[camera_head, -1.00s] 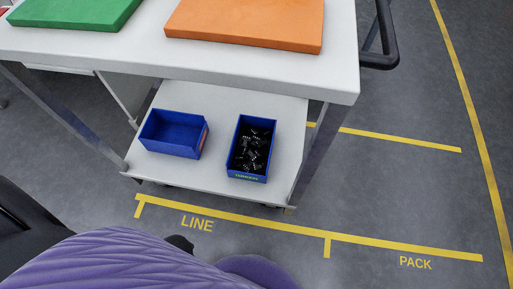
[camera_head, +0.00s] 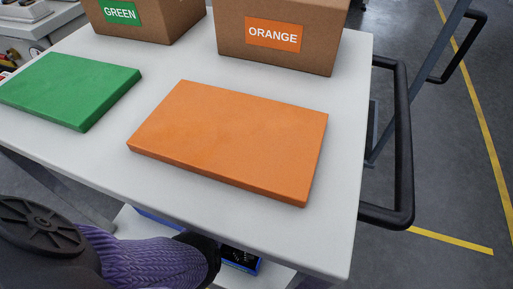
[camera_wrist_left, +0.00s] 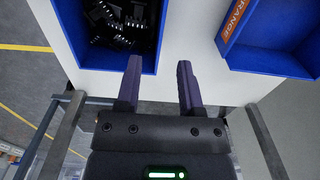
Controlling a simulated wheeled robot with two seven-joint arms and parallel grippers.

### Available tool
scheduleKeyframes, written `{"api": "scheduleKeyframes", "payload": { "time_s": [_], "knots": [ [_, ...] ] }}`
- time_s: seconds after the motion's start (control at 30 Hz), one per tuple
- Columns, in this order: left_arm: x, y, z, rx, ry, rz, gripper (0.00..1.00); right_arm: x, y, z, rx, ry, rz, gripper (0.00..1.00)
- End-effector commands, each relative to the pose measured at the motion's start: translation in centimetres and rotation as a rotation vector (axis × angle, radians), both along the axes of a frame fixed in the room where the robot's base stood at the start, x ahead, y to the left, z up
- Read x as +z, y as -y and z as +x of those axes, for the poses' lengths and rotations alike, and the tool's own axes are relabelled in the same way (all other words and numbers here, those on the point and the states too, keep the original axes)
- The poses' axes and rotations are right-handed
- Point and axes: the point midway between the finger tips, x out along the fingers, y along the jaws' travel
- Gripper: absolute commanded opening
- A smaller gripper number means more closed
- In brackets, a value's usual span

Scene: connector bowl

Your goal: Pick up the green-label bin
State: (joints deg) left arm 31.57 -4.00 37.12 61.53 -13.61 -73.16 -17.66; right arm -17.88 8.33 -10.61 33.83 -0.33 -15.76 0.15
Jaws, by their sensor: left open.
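The green-label bin (camera_wrist_left: 152,60) is a blue open bin holding several black connectors (camera_wrist_left: 118,22). In the left wrist view it is at the upper left, its green label hidden. In the head view only a corner of it (camera_head: 242,266) shows on the lower shelf, past my arm. My left gripper (camera_wrist_left: 158,75) is open and empty, its fingertips close to the bin's near wall. One finger overlaps the wall in the picture; I cannot tell whether they touch. The head view hides these fingers. My right gripper is out of view.
A blue bin with an orange label (camera_wrist_left: 270,62) stands beside it on the white shelf (camera_wrist_left: 210,88). Above is the cart top (camera_head: 110,160) with a green mat (camera_head: 68,90), an orange mat (camera_head: 230,140) and two cardboard boxes. A black handle (camera_head: 404,150) is at right.

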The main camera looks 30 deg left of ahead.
Motion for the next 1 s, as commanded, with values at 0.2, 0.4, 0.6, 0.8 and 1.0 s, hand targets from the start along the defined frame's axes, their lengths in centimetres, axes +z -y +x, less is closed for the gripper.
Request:
{"api": "scheduleKeyframes", "payload": {
  "time_s": [0.2,0.4,0.6,0.8,1.0],
  "knots": [
    [-5.4,0.0,-0.4,0.000,-0.011,0.000,0.49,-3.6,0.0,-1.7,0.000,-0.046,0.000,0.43],
    [-8.0,0.1,-1.1,0.000,-0.008,0.001,0.49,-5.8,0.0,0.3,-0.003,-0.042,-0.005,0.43],
    [-9.1,0.1,-1.0,-0.001,-0.005,0.001,0.49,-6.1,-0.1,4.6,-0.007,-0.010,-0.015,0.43],
    [-9.5,0.1,-0.9,-0.001,-0.002,0.001,0.49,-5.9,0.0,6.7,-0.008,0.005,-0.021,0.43],
    [-9.4,0.1,-0.9,-0.001,-0.001,0.001,0.49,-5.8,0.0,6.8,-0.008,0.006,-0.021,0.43]
  ]
}}
